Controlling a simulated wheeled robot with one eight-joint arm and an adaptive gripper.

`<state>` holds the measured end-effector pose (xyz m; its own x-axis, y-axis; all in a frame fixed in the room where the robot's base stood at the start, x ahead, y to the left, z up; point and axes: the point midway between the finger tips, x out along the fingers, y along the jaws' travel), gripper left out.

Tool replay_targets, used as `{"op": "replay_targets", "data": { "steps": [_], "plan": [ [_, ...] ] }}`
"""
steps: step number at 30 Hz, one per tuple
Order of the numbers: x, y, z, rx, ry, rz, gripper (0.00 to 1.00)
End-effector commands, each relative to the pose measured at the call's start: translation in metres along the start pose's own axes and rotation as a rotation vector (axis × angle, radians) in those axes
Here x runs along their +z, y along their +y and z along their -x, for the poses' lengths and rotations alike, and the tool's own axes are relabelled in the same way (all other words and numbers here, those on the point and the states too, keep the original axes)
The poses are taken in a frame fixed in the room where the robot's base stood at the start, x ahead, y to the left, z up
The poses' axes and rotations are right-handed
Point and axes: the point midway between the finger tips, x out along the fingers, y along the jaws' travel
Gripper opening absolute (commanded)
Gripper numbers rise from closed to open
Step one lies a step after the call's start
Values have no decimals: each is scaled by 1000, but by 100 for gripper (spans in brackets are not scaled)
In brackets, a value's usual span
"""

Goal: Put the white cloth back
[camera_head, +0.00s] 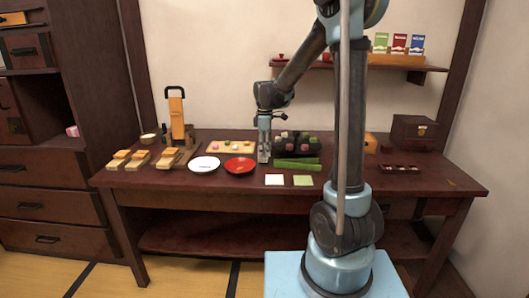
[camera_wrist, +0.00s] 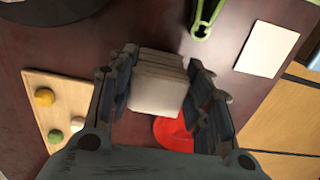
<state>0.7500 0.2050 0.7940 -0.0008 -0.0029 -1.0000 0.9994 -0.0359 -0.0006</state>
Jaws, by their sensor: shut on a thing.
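My gripper (camera_head: 264,148) is above the middle of the dark wooden table, between the red plate and the black tray. In the wrist view my gripper (camera_wrist: 164,75) is shut on a whitish, folded, layered block, which looks like the white cloth (camera_wrist: 156,92). Its layers show at the upper edge. In the head view the cloth is mostly hidden by the fingers, and I cannot tell whether it touches the table. A flat white square (camera_head: 275,180) lies near the front edge, also in the wrist view (camera_wrist: 267,50), beside a pale green square (camera_head: 302,181).
The red plate (camera_head: 240,165) and a white plate (camera_head: 205,164) are left of my gripper. A sweets board (camera_head: 216,150) is behind them. Green bamboo (camera_head: 297,163) and a black tray (camera_head: 296,143) are to the right. Wooden blocks (camera_head: 137,159) stand at left. The table's right front is clear.

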Motion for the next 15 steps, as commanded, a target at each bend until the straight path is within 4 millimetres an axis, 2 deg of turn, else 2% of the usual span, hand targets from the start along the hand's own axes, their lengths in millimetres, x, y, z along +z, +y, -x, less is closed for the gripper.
{"op": "replay_targets", "data": {
  "steps": [4,14,15],
  "plan": [
    [0,0,-10,0,0,0,20],
    [0,0,-12,0,0,0,20],
    [0,0,-13,0,0,0,50]
  ]
}}
